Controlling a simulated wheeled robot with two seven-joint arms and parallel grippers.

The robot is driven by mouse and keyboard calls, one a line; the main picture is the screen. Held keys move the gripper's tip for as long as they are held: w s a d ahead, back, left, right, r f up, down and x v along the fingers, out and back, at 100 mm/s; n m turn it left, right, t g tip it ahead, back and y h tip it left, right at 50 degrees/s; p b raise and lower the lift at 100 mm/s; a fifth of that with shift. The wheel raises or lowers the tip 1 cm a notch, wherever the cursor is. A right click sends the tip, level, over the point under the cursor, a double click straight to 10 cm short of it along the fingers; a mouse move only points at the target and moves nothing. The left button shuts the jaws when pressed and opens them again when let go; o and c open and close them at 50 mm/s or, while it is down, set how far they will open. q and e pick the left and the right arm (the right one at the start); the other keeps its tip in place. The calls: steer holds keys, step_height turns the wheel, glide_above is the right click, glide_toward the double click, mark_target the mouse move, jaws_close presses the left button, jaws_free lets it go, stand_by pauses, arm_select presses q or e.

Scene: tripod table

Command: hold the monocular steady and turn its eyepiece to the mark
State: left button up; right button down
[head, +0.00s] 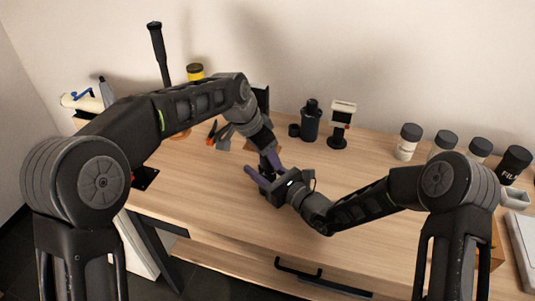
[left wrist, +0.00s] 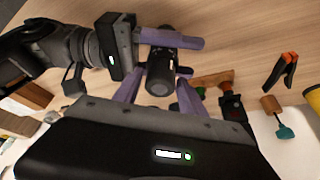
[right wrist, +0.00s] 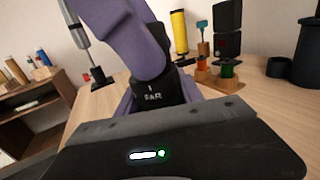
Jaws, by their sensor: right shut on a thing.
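The monocular is a black cylinder, seen in the left wrist view (left wrist: 158,72) between purple fingers. In the right wrist view its lower part (right wrist: 152,98) shows the white word FAR with a short white tick above it. My right gripper (head: 268,180) is shut on the monocular, low over the table, its fingers crossing its far part in the left wrist view. My left gripper (left wrist: 160,84) has its fingers on both sides of the near, eyepiece end, seemingly with small gaps. A left finger hides the monocular's top in the right wrist view.
A wooden table (head: 220,215) carries everything. A black cylinder (head: 311,122), a small black cap (head: 293,130) and a white-topped stand (head: 342,118) stand behind the grippers. Several black-lidded jars (head: 407,143) are at the right. Orange-handled pliers (left wrist: 282,70) lie left of the grippers. The front middle is clear.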

arm_select(q)
jaws_close()
stand_by(0.3)
steer(key=shift+n, duration=0.5)
steer(key=n+y, duration=0.1)
steer(key=n, duration=0.1)
steer(key=n+t+y, duration=0.1)
steer(key=n, duration=0.2)
steer(key=shift+d, duration=0.1)
steer(key=n+y, duration=0.1)
steer(key=n, duration=0.2)
steer(key=n+y, duration=0.1)
steer(key=n, duration=0.1)
steer(key=shift+n+t, duration=0.4)
steer(key=shift+o, duration=1.3)
jaws_free()
